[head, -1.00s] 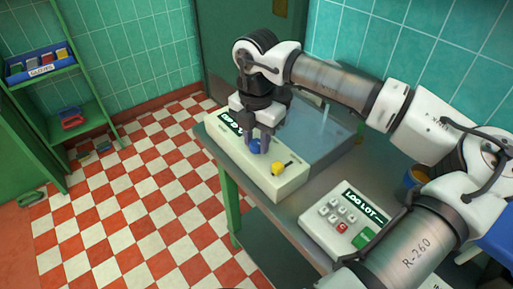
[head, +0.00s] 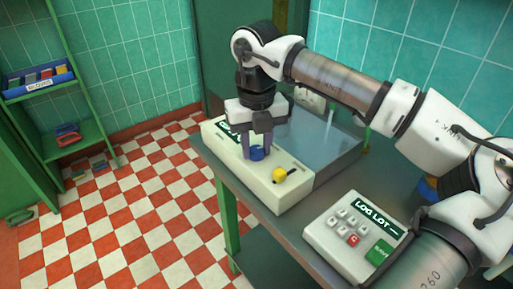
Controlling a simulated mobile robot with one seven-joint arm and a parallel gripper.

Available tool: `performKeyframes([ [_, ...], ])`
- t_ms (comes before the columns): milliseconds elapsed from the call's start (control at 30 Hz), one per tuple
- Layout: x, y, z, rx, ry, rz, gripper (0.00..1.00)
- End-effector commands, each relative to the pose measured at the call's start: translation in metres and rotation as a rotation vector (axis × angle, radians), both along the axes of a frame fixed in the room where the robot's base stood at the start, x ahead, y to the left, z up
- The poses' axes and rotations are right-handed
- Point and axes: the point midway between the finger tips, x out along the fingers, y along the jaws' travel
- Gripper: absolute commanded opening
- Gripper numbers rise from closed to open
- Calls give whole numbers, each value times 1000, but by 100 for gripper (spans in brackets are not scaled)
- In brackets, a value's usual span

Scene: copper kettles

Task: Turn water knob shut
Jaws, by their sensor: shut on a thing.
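A cream control panel (head: 225,152) sits along the front of a grey basin on the table. A blue knob (head: 257,154) and a yellow knob (head: 279,175) stand on its top. My gripper (head: 257,150) points down at the blue knob, its dark fingers on either side of it and closed on it. The panel's dark label is partly hidden behind my gripper, so most of its lettering cannot be read. No water stream can be made out in the basin.
A white keypad box (head: 352,230) labelled "LOG LOT" stands on the table (head: 292,222) nearer me. A green shelf (head: 75,140) with a blue bin (head: 38,82) stands at the far left.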

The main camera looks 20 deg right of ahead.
Motion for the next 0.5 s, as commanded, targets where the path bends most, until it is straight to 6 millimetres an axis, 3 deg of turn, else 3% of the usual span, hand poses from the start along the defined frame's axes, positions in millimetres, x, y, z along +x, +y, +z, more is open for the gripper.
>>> performKeyframes([
  [500, 1, 0, 1, 1, -3, 217, 8],
])
